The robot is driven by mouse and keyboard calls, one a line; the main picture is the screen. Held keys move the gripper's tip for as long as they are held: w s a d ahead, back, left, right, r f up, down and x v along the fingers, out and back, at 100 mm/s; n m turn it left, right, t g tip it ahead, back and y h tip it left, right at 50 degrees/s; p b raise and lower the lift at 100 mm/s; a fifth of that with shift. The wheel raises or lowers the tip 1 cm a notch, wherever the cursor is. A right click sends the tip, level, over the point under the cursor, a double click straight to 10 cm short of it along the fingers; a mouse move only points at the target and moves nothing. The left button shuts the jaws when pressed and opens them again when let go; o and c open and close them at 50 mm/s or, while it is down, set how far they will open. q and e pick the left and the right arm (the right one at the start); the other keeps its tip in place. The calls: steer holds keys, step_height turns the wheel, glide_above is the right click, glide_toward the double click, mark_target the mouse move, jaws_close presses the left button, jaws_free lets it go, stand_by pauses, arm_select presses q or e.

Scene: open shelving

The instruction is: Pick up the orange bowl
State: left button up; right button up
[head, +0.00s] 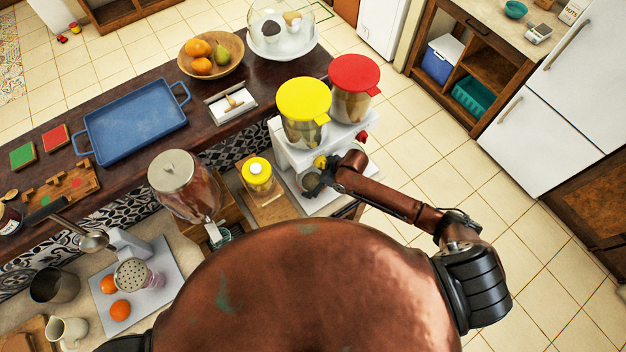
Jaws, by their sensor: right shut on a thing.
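My right gripper (322,172) is at the end of the copper-coloured arm that comes in from the right. It is shut on a small, round, greyish thing (309,184) low in front of the white dispenser, mostly hidden by the fingers. I cannot tell whether this is a bowl, and no plainly orange bowl shows. A tan wooden bowl (237,50) with oranges and a pear stands on the dark raised counter, well away from the gripper. My left gripper is not in view.
A white dispenser (285,150) with yellow-lidded and red-lidded containers stands beside the right gripper. A yellow-lidded jar (257,175) and a large glass dispenser (178,180) are to its left. A blue tray (130,125) lies on the raised counter. Tiled floor (440,160) is open at right.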

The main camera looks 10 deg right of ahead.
steer(key=c, duration=0.3)
